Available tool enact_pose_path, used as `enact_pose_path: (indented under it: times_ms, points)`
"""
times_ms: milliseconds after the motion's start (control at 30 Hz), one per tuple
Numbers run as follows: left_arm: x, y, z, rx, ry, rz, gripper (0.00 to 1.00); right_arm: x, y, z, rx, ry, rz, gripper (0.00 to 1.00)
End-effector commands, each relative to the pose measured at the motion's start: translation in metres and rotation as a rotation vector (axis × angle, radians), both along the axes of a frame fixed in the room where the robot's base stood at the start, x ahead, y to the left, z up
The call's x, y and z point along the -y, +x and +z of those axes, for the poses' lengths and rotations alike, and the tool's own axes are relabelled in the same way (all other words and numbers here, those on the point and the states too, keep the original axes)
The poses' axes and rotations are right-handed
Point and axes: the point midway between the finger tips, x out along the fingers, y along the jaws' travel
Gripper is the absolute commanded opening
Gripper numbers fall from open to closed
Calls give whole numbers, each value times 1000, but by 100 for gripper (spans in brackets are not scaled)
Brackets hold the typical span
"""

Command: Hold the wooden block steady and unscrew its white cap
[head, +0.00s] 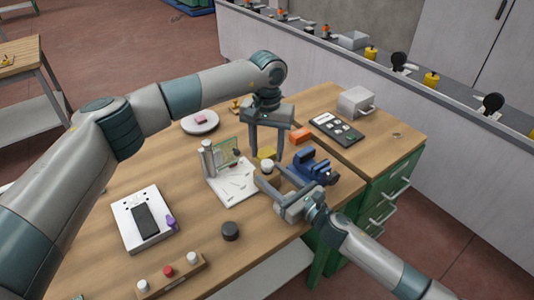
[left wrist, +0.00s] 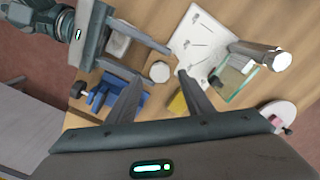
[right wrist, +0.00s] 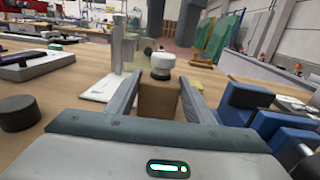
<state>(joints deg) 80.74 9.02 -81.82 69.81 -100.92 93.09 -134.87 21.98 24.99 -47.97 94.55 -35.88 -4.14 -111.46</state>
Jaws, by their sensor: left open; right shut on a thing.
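The wooden block (right wrist: 158,99) stands upright between the fingers of my right gripper (right wrist: 160,88), which is shut on its sides. The white cap (right wrist: 162,66) sits on top of the block, with a dark band around its base. In the head view the white cap (head: 267,166) shows, and the block below it is mostly hidden. My left gripper (head: 267,157) points down over the block, open and empty. In the left wrist view the white cap (left wrist: 159,71) lies between the left fingertips, apart from both.
A blue vise (head: 312,167) stands close on the right. A white board with an upright glass pane (head: 234,186) stands close on the left. A yellow piece (head: 267,152) lies just behind. A black puck (head: 230,231) is in front.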

Motion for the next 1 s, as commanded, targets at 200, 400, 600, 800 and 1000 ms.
enact_pose_path:
  times_ms: [200,400,600,800,1000]
  points:
    - [0,0,0,0,0,-1,44,0,0,0,0,0,0,0]
    - [0,1,10,2,-1,-70,44,0,0,0,0,0,0,0]
    - [0,1,28,1,1,-221,44,0,0,0,0,0,0,0]
    - [0,0,35,0,0,-294,44,0,0,0,0,0,0,0]
    - [0,0,35,0,0,-295,44,0,0,0,0,0,0,0]
